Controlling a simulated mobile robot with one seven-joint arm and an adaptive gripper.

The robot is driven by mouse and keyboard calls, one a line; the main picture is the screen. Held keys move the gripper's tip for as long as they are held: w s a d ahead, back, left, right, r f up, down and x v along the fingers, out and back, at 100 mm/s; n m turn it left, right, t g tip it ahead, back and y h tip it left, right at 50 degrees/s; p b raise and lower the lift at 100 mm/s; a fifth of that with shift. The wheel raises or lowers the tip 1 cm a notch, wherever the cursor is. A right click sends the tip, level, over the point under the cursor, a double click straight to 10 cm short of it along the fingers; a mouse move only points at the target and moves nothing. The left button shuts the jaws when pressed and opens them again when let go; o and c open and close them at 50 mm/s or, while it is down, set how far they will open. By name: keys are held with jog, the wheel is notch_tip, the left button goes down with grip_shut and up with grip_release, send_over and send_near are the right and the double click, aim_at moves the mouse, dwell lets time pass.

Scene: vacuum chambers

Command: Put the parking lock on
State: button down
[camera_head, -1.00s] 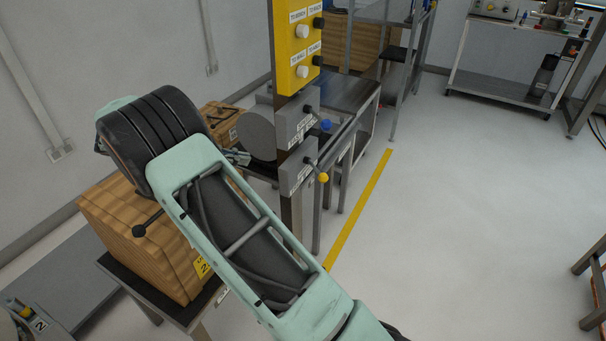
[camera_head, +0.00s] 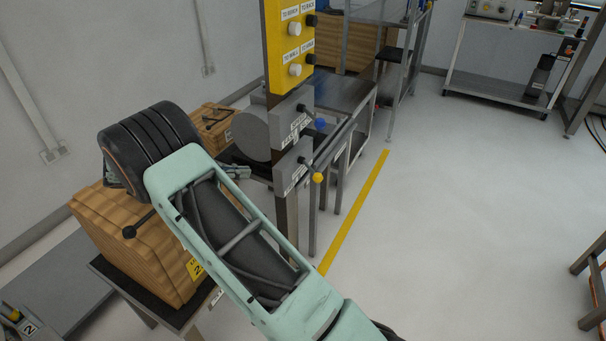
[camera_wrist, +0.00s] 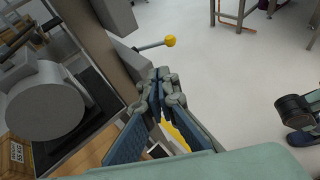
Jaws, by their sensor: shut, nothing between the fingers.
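A grey lever box (camera_head: 291,168) is on the post, with a short lever ending in a yellow knob (camera_head: 317,178). Its label is too small to read, so I cannot confirm that it is the parking lock. In the wrist view the yellow knob (camera_wrist: 170,40) sticks out beyond my fingertips, clear of them. My gripper (camera_wrist: 170,78) is shut and empty, close to the lever box.
A second grey box (camera_head: 290,122) with a black-knobbed lever sits above, under a yellow button panel (camera_head: 291,45). A grey cylinder (camera_head: 254,134) is behind the post. A wooden crate (camera_head: 140,245) stands at left.

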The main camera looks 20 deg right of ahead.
aim_at(312, 171)
jog(key=b+x, duration=0.2)
jog(key=x, duration=1.7)
jog(key=shift+d+f+b, duration=0.15)
jog(key=shift+d+b, duration=0.05)
jog(key=shift+b, duration=0.15)
